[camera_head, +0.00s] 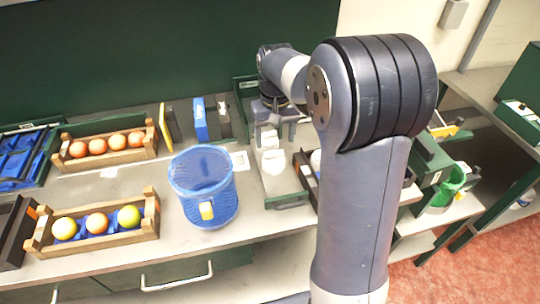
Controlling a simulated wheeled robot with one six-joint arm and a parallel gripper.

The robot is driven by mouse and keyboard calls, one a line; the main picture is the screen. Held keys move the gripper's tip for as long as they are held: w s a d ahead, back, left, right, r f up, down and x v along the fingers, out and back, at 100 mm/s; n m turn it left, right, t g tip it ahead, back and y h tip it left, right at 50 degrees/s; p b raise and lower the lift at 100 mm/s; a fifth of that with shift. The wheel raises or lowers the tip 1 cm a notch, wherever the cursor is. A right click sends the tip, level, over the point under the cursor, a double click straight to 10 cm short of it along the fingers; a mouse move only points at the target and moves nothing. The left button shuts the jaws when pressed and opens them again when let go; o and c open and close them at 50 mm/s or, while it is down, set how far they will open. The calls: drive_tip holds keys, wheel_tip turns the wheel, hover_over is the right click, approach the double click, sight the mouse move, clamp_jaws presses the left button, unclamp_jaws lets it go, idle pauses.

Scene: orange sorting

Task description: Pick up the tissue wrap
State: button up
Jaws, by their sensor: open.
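My gripper (273,128) points down at the back of the workbench, right of the blue bucket. Its two fingers are apart. A small white object (273,160), which looks like the tissue wrap, is in the grey-green tray (287,202) just below and in front of the fingers. It appears to have a narrower top and a wider base. I cannot tell whether the fingers touch it or how far above it they are. My arm covers the area to the right of the tray.
A translucent blue bucket (203,187) stands left of the tray. Wooden crates hold oranges (108,160) and mixed yellow and orange fruit (95,240). A blue box (200,119) stands at the back. A green container (447,186) is at the right.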

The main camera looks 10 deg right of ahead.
sight(274, 152)
drive_tip(key=f, duration=0.4)
drive_tip(key=f+p, duration=0.1)
drive_tip(key=f, duration=0.3)
drive_tip(key=shift+w+f, duration=0.2)
drive_tip(key=shift+f, duration=0.1)
drive_tip(key=shift+c, duration=0.4)
drive_tip(key=c, duration=0.5)
